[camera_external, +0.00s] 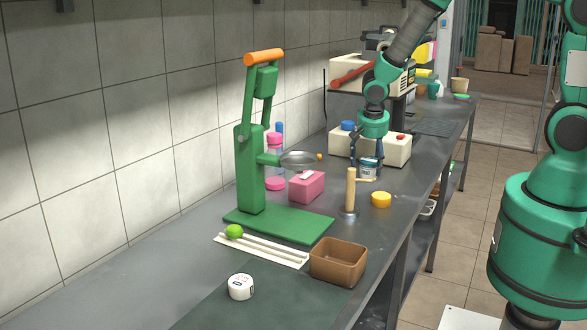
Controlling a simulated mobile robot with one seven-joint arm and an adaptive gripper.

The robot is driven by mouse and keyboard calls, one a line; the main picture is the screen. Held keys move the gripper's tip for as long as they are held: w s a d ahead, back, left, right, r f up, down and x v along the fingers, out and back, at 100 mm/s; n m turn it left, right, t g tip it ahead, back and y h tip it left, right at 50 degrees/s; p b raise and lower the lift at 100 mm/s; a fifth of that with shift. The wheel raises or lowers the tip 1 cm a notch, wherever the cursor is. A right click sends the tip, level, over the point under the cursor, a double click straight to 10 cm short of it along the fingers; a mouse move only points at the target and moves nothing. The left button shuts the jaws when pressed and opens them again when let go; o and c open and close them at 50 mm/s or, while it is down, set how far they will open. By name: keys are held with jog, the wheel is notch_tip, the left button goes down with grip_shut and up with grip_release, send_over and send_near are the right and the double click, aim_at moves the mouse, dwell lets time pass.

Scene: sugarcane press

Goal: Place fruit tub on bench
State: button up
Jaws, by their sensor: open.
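My gripper (367,157) is open and points down over the bench (150,275). A small clear tub with a blue-and-white band (368,170) is at its fingertips. I cannot tell whether the fingers touch it or whether it rests on the bench. A brown open-topped rectangular tub (338,262) stands upright on the bench near the front edge, well away from my gripper. No label shows which of these is the fruit tub.
A green press with an orange handle (250,150) stands left of my gripper. A wooden-handled tool (350,190), a yellow round piece (381,200) and a pink box (306,187) are nearby. A white box (395,152) is behind. A lime (234,232) lies on a white rack.

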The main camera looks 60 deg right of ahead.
jog(key=p+v, duration=0.1)
jog(key=v, duration=0.9)
jog(key=shift+r+p, duration=0.3)
jog(key=s+a+r+n+t, duration=0.1)
jog(key=s+a+r+n, duration=0.15)
jog(key=r, duration=0.45)
jog(key=s+a+r+n+y, duration=0.15)
jog(key=s+r, duration=0.25)
jog(key=r, duration=0.4)
jog(key=s+a+r+n+t+h, duration=0.1)
jog(key=s+a+r+n, duration=0.2)
jog(key=r, duration=0.4)
jog(key=s+a+r+n+t+y, duration=0.1)
jog(key=s+a+r+n, duration=0.2)
jog(key=s, duration=0.5)
jog(key=s+a+r+n+t+y, duration=0.1)
jog(key=s+a+r+n, duration=0.2)
jog(key=s+r, duration=0.3)
jog(key=s+a, duration=0.1)
jog(key=s, duration=0.2)
jog(key=shift+s+a+n+y, duration=0.15)
jog(key=shift+s+n+y, duration=0.1)
jog(key=shift+n+y, duration=0.1)
